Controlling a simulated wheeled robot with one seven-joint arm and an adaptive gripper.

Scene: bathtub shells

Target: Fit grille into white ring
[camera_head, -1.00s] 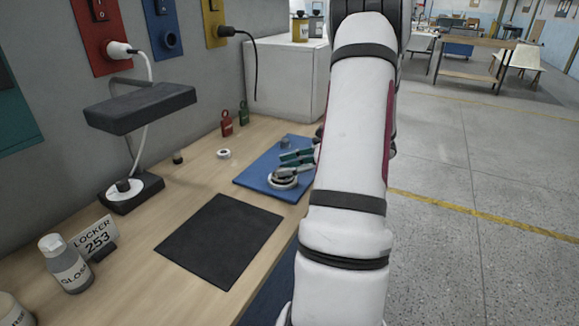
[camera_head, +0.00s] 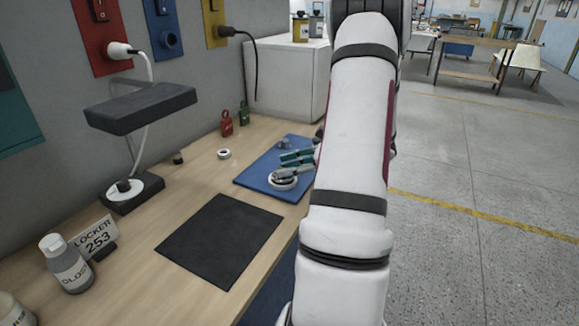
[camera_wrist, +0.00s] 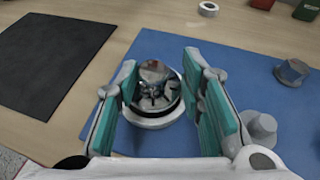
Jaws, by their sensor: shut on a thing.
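The white ring (camera_wrist: 150,120) lies on the blue mat (camera_wrist: 240,85); it also shows in the head view (camera_head: 284,185), left of my arm. The shiny metal grille (camera_wrist: 157,85) is over the ring's opening, between my teal fingers. My gripper (camera_wrist: 160,68) is shut on the grille, one finger on each side; its fingers also show in the head view (camera_head: 297,158). The grille looks slightly tilted. I cannot tell whether it is seated in the ring or just above it.
Grey knob-like parts (camera_wrist: 292,72) stand on the mat to the right. A black mat (camera_head: 220,240) lies on the bench.

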